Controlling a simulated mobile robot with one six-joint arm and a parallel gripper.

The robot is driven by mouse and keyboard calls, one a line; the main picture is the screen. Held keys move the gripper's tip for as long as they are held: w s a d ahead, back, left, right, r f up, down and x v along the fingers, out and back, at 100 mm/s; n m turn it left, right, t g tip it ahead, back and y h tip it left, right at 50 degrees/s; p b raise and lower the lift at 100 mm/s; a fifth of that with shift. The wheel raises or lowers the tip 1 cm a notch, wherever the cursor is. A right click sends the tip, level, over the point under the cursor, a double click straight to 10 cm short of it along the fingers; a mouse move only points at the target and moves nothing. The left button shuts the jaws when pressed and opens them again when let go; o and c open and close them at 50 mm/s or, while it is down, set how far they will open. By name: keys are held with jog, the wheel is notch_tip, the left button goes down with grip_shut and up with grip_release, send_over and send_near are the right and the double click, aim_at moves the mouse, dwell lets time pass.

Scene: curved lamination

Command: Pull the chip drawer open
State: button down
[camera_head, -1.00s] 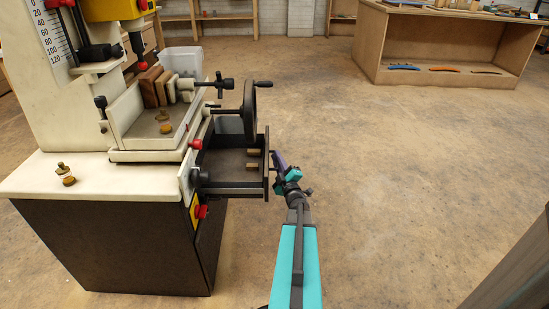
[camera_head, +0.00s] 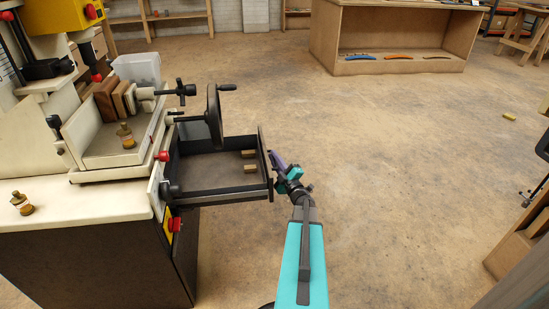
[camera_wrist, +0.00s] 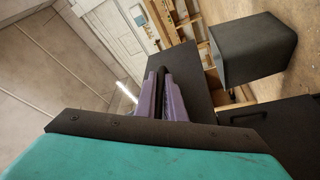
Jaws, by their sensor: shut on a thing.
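The chip drawer (camera_head: 215,168) is a dark open-topped drawer jutting to the right from the machine's cabinet. My gripper (camera_head: 276,165) is at the outer side of that front panel. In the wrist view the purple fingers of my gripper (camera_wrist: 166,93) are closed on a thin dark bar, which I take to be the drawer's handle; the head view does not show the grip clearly. The dark drawer front (camera_wrist: 190,75) shows behind the fingers.
The machine's white table (camera_head: 90,200) carries a small brass-coloured bottle (camera_head: 22,204). A handwheel (camera_head: 215,115) stands above the drawer. Floor to the right of the drawer is clear. A wooden bench (camera_head: 400,35) stands at the back, and wooden furniture (camera_head: 520,245) at the right.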

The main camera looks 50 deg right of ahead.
jog(key=shift+a+r, duration=0.1)
jog(key=shift+a, duration=0.05)
jog(key=c, duration=2.1)
grip_release()
jog(key=shift+w+a, duration=0.1)
jog(key=p+v, duration=0.2)
jog(key=v, duration=1.2)
jog(key=shift+p, duration=0.35)
